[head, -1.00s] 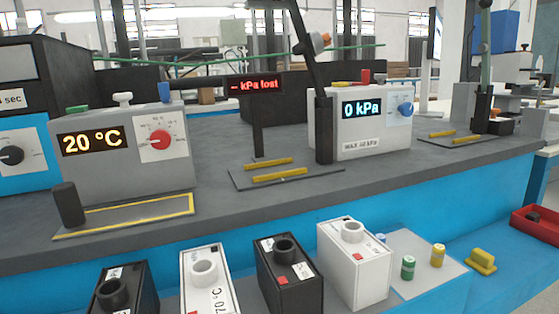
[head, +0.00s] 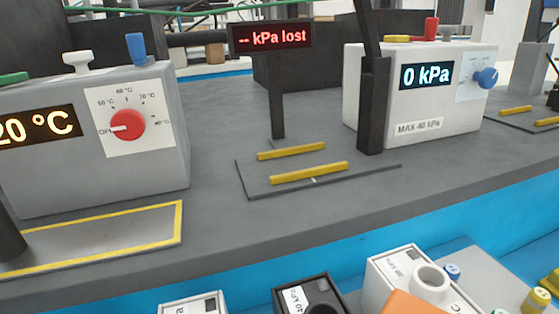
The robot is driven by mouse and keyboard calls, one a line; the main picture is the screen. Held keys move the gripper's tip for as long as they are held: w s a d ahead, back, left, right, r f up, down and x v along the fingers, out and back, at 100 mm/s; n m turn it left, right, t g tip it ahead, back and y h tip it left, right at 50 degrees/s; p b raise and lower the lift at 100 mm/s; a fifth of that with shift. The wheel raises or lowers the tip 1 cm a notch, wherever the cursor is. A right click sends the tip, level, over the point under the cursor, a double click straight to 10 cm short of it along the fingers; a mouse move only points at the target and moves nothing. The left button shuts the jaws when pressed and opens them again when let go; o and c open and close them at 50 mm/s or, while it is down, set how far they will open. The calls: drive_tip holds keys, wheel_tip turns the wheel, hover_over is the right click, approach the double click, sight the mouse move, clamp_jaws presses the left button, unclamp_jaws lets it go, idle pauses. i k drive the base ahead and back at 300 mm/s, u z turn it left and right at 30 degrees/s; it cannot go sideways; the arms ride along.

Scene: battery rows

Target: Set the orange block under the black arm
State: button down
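An orange shape (head: 412,304) shows at the bottom edge, in front of a white block; only its top shows, and I cannot tell whether it is the orange block or what supports it. The black arm (head: 371,100) stands upright beside the grey box reading 0 kPa (head: 468,118); its upper end is out of frame. A dark plate (head: 252,180) with two yellow bars (head: 308,173) lies on the bench to the left of the arm's foot. Nothing lies on the bars. I cannot see my gripper's fingers.
A red "-- kPa lost" display (head: 271,37) stands on a post behind the plate. A 20 °C box (head: 165,160) with a red knob and a yellow-edged pad (head: 110,240) is at left. White (head: 395,262) and black (head: 296,288) blocks stand below the bench edge.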

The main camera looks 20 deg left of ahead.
sight(302, 163)
drive_tip(key=u, duration=0.5)
drive_tip(key=i, duration=1)
drive_tip(key=z, duration=0.05)
